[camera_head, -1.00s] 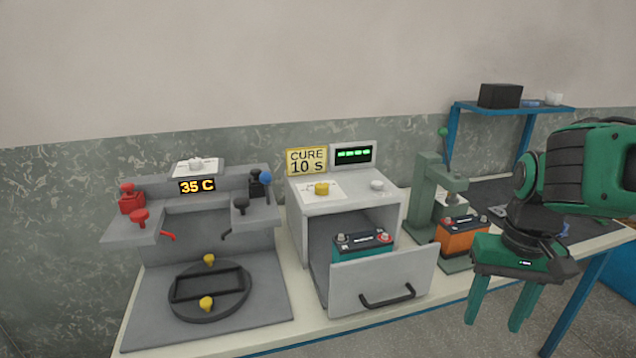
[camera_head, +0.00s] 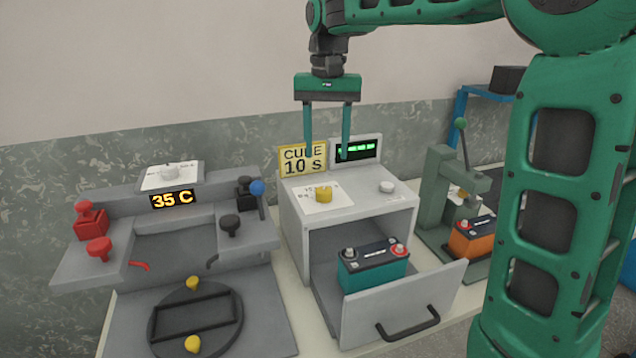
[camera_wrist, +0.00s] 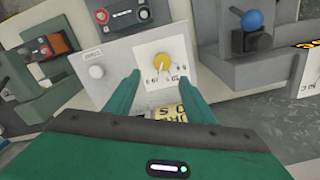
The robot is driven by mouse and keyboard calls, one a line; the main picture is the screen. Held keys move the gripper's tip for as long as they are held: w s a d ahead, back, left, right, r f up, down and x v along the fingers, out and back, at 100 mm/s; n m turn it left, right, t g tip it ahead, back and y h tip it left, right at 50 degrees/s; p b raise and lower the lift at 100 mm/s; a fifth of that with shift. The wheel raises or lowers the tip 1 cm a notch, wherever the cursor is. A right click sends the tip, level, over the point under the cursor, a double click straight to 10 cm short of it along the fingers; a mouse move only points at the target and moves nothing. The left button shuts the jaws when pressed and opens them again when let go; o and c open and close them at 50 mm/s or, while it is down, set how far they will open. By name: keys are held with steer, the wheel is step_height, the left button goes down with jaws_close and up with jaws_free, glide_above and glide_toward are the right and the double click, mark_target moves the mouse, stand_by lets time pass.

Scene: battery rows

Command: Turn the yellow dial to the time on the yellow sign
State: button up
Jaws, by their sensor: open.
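The yellow dial (camera_head: 323,194) sits on a white scale plate on top of a grey box (camera_head: 348,213). It also shows in the wrist view (camera_wrist: 163,60), with numbers around it too small to read surely. The yellow sign (camera_head: 303,159) behind it reads "CURE 10 S", partly covered by a finger in the head view. My gripper (camera_head: 328,155) is open and empty, fingers pointing down, above and behind the dial. In the wrist view the fingers (camera_wrist: 160,82) reach toward the dial from either side, apart from it.
A white button (camera_head: 386,187) is right of the dial. A green display (camera_head: 356,150) stands behind. The box's open drawer holds a teal battery (camera_head: 372,268). A fixture with a 35 C display (camera_head: 173,199) is left; a green press (camera_head: 440,185) with an orange battery (camera_head: 470,238) is right.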

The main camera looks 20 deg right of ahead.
mark_target(324, 189)
steer(key=f, duration=1)
steer(key=shift+a, duration=0.3)
steer(key=c, duration=1.1)
